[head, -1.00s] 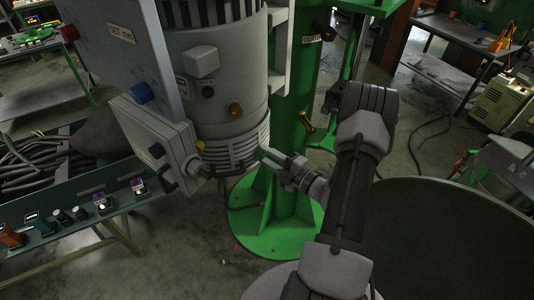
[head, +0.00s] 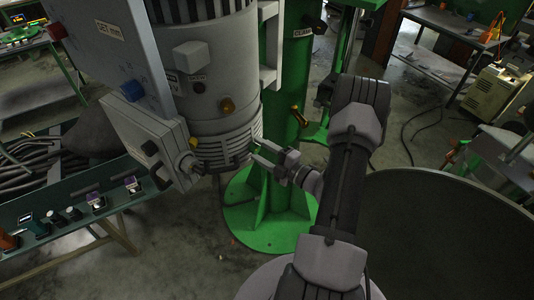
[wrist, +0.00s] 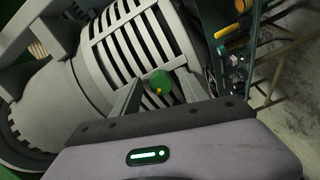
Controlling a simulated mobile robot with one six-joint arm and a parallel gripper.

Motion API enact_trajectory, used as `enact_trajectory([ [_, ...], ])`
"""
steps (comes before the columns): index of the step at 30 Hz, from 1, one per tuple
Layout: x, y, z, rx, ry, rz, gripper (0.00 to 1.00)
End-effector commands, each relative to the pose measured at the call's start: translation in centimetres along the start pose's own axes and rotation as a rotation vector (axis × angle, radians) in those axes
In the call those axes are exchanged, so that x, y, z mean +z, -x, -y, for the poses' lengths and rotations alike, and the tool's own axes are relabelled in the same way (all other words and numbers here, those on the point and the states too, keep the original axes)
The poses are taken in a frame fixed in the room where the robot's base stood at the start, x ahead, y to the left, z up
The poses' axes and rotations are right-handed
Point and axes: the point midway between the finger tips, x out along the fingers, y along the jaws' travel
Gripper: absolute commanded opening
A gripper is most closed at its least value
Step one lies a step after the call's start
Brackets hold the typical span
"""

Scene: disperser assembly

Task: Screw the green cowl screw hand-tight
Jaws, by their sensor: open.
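The green cowl screw (wrist: 158,82) shows in the wrist view as a short green knob with a yellow spot, against the slotted grey cowl (wrist: 128,42). In the head view the ribbed cowl (head: 228,150) is the lower end of the grey motor housing, and I cannot make out the screw there. My gripper (head: 254,150) is open, its two fingers apart and pointing at the cowl's right side. In the wrist view one finger (wrist: 131,100) is just left of the screw. I cannot tell whether it touches the screw. The screw's shank is hidden.
A green column (head: 284,110) on a round green base (head: 270,210) stands right behind the cowl. A grey control box (head: 148,138) hangs left of the housing. A green bench (head: 75,222) with small devices is at lower left. A large round dark surface (head: 445,235) fills the lower right.

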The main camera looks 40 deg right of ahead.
Motion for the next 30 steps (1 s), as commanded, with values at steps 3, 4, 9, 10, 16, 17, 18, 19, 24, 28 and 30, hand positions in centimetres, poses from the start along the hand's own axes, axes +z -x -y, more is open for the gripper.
enact_trajectory([
  [3, 0.1, 1.4, 0.0, 0.0, -0.001, 0.004, 0.51],
  [4, 0.1, 2.0, 0.0, 0.0, 0.0, 0.004, 0.51],
  [9, 0.3, 7.2, 0.0, 0.003, 0.0, 0.009, 0.51],
  [10, 0.3, 8.2, 0.0, 0.003, -0.001, 0.01, 0.51],
  [16, 0.1, 14.2, 0.0, 0.002, 0.001, 0.006, 0.51],
  [17, 0.1, 14.8, 0.0, 0.003, 0.001, 0.007, 0.51],
  [18, 0.1, 15.6, 0.0, 0.003, 0.0, 0.005, 0.51],
  [19, 0.1, 16.0, 0.0, 0.002, 0.0, 0.004, 0.51],
  [24, 0.0, 17.3, 0.0, 0.001, 0.0, 0.001, 0.51],
  [28, 0.0, 17.3, 0.0, 0.001, 0.0, 0.001, 0.51],
  [30, 0.0, 17.3, 0.0, 0.001, 0.0, 0.001, 0.51],
])
